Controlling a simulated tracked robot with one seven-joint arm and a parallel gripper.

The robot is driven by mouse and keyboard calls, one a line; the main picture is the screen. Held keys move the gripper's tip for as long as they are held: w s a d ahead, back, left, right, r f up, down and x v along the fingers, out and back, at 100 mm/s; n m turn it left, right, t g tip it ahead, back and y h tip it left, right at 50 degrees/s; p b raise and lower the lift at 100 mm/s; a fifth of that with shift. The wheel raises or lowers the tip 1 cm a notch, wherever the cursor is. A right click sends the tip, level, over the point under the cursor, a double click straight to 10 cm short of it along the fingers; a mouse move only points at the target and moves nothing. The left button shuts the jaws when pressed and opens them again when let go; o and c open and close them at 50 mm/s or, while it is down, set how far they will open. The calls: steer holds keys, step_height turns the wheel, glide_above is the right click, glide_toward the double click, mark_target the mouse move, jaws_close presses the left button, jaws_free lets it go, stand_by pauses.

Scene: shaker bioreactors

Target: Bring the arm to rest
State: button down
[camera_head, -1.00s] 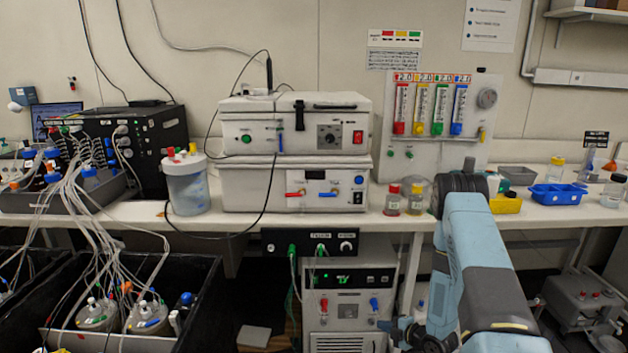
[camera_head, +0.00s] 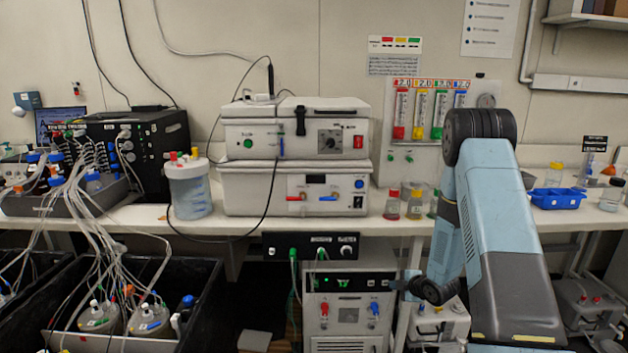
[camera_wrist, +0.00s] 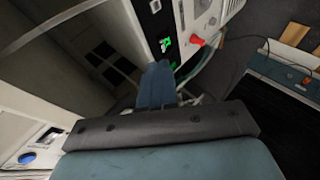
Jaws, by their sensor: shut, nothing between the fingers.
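My arm (camera_head: 500,220) is on the right in the head view. Its dark elbow joint is raised in front of the bench, and the forearm hangs down from it. My gripper (camera_head: 405,286) is at the low end of the forearm, below the bench top and in front of the white floor units. In the wrist view, my gripper (camera_wrist: 157,85) shows as blue fingers closed together beyond a dark bar, with nothing between them. The fingers point toward the front of a white unit (camera_wrist: 205,20); I cannot tell the exact gap.
The bench (camera_head: 250,228) carries two stacked white boxes (camera_head: 262,190), small bottles (camera_head: 415,203) and a blue tray (camera_head: 556,196). Under it stand a control cabinet (camera_head: 348,308) and a smaller white unit (camera_head: 440,322). Black tubs with tubed vessels (camera_head: 97,318) are at left.

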step_height(320, 180, up, 18)
steer(key=s+d+m+h, duration=0.1)
steer(key=d+m+h, duration=0.1)
steer(key=m+h, duration=0.25)
steer(key=s+r+m+g+h, duration=0.1)
steer(key=s+r+m, duration=0.4)
steer(key=s+r, duration=0.5)
steer(key=s+a+r+m+g, duration=0.1)
steer(key=s+a+r+m, duration=0.2)
steer(key=s, duration=1.1)
steer(key=s+a+r+m+g, duration=0.2)
steer(key=s+r+m, duration=0.4)
steer(key=s+r, duration=0.6)
steer(key=s+a+y, duration=0.1)
steer(key=s, duration=0.2)
steer(key=shift+s+m, duration=0.2)
steer(key=shift+m, duration=0.15)
